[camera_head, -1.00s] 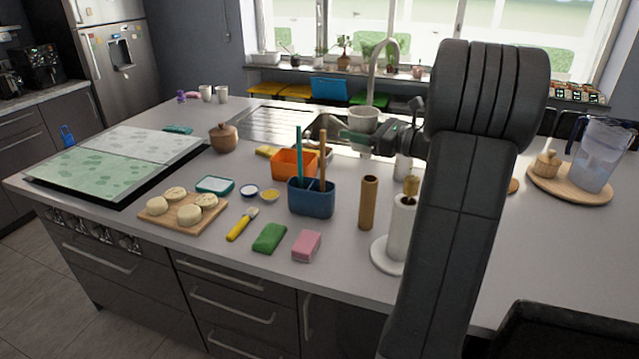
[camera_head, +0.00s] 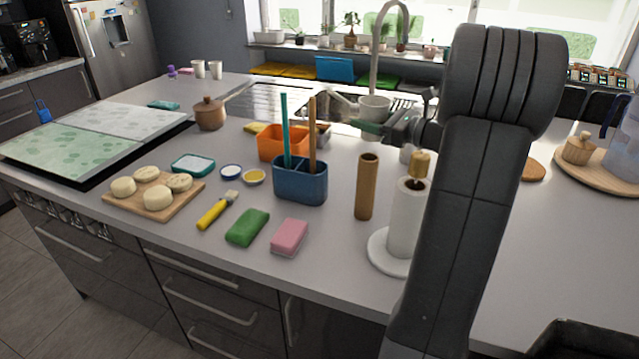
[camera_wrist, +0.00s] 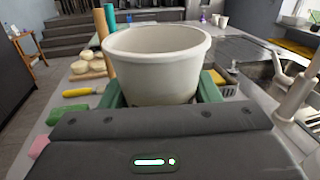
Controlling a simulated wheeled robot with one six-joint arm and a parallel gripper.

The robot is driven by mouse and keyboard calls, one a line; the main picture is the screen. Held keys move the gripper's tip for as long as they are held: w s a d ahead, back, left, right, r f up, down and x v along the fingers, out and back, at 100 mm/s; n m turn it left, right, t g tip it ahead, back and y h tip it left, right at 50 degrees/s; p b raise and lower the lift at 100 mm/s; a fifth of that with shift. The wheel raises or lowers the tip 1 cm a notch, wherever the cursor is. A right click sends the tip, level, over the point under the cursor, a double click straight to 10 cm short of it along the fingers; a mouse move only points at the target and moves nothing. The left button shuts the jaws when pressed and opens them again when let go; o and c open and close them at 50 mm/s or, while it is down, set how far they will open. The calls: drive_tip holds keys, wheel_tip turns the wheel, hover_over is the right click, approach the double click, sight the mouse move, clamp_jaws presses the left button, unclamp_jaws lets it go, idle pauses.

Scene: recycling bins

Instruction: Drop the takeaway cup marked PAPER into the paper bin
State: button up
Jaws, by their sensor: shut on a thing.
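My gripper (camera_head: 372,124) is shut on a whitish takeaway cup (camera_head: 374,104) and holds it upright above the counter near the sink. In the wrist view the cup (camera_wrist: 158,62) sits between the green fingers of my gripper (camera_wrist: 162,92); no PAPER marking shows on its visible side. At the back, below the window, is a row of coloured bins: yellow (camera_head: 284,69), blue (camera_head: 334,68) and green (camera_head: 379,74). Their labels cannot be read, so I cannot tell by marking which is for paper. My arm hides part of the right side.
The counter (camera_head: 330,235) lies between me and the bins. A tall tap (camera_head: 374,45) rises near the cup. A paper roll (camera_head: 405,215), a brown tube (camera_head: 367,185) and a blue caddy (camera_head: 300,184) stand in front. A glass jug (camera_head: 625,140) stands at right.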

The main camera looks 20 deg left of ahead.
wheel_tip(320, 180, down, 17)
drive_tip(key=shift+f, duration=0.15)
idle(0.4)
